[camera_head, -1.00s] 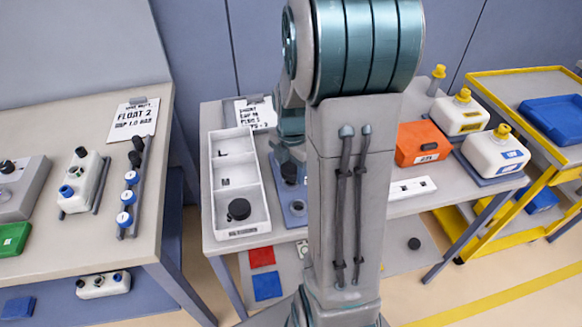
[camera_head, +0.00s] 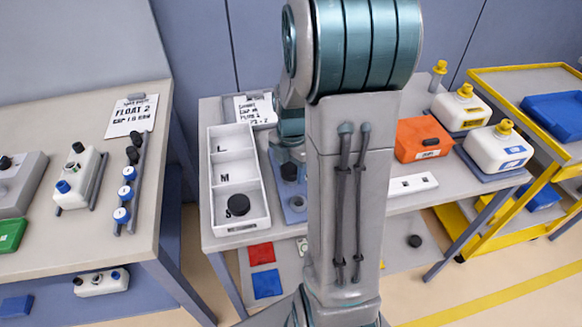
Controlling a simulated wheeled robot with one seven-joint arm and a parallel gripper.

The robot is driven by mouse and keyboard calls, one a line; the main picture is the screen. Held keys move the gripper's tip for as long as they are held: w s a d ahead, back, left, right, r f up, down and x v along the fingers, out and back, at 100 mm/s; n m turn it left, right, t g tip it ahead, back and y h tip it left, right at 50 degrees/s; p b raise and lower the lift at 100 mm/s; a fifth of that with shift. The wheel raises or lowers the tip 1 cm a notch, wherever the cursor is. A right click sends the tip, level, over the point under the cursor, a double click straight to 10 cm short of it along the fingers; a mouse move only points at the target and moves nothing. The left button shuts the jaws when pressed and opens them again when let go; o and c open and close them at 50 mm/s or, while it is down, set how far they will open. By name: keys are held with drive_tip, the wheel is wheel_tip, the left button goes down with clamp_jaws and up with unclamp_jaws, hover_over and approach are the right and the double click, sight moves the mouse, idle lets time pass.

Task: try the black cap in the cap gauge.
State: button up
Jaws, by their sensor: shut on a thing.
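My gripper (camera_head: 290,157) is partly hidden behind my own arm, over the blue plate (camera_head: 297,214) on the middle table. A small black cap (camera_head: 289,172) shows just under it, and the gripper is shut on it. The blue plate has a round pale ring near its front; I cannot tell whether this is the cap gauge. The cap's exact contact with the plate is hidden. A white strip with dark holes (camera_head: 413,185) lies on the table to the right of my arm.
A white tray (camera_head: 262,213) marked L, M and S has a larger black disc (camera_head: 238,205) in its S compartment. An orange box (camera_head: 422,140) and white yellow-capped jugs (camera_head: 497,147) stand at right. My arm blocks the table's middle.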

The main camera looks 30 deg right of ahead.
sight(291, 167)
drive_tip(key=shift+f, duration=0.3)
drive_tip(key=o, duration=1.1)
wheel_tip(291, 167, up, 14)
drive_tip(key=shift+f, duration=0.1)
drive_tip(key=shift+o, duration=0.2)
